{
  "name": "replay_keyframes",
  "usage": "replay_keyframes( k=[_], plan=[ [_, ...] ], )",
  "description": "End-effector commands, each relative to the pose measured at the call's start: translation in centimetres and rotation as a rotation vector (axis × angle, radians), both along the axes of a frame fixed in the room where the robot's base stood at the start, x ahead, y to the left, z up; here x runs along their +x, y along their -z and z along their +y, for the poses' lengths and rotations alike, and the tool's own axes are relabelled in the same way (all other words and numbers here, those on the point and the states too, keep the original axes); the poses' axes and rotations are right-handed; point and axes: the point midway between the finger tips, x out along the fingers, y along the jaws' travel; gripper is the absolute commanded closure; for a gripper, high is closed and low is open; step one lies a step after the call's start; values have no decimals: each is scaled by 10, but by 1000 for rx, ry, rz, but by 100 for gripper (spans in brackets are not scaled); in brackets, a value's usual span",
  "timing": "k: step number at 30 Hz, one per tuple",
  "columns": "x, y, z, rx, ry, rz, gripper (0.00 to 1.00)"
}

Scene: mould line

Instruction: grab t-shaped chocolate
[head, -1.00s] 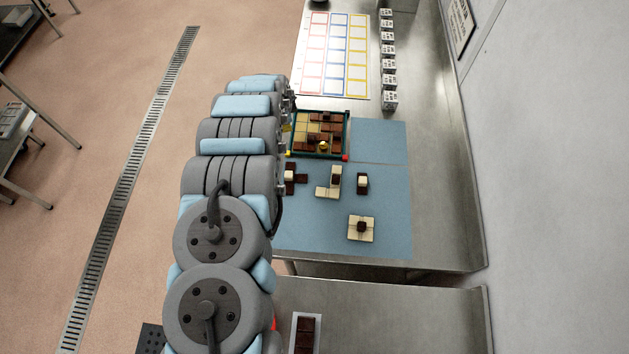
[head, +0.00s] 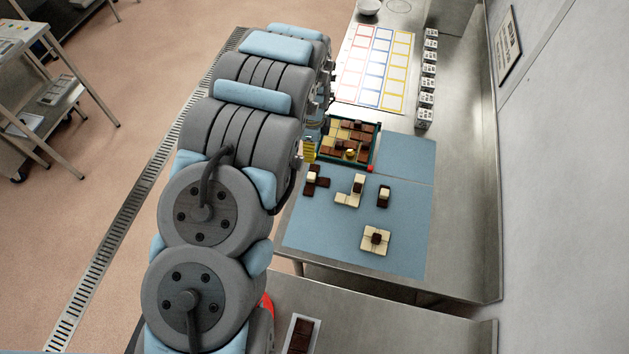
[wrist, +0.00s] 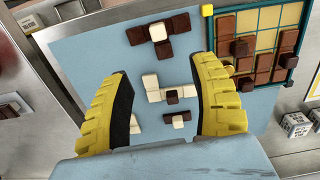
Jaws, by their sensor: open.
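The T-shaped chocolate (head: 313,186) is dark with a white knob and lies on the blue mat (head: 330,235), below the framed tray's left corner. In the wrist view the same T-shaped chocolate (wrist: 158,34) lies flat at the top, beyond my fingertips. My gripper (wrist: 160,73) is open and empty, its two yellow fingers wide apart over the mat. A white L-shaped chocolate (wrist: 152,90) with a dark knob shows between the fingers, apparently below them. In the head view my arm hides most of the gripper; only a bit of yellow finger shows.
A small dark straight chocolate (head: 383,200) and a white square one (head: 368,246) also lie on the mat. A green-framed tray (head: 374,150) holds several chocolates. Colour-outlined sheets (head: 377,65) and white labelled boxes (head: 426,85) stand farther back.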

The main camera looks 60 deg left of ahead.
Motion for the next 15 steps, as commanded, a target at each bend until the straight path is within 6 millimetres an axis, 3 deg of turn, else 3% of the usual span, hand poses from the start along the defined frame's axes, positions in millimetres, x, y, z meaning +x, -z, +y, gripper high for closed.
replay_keyframes(
  k=[15],
  plan=[
    [0, 47, -1, -2, 0, -1, 39]
  ],
)
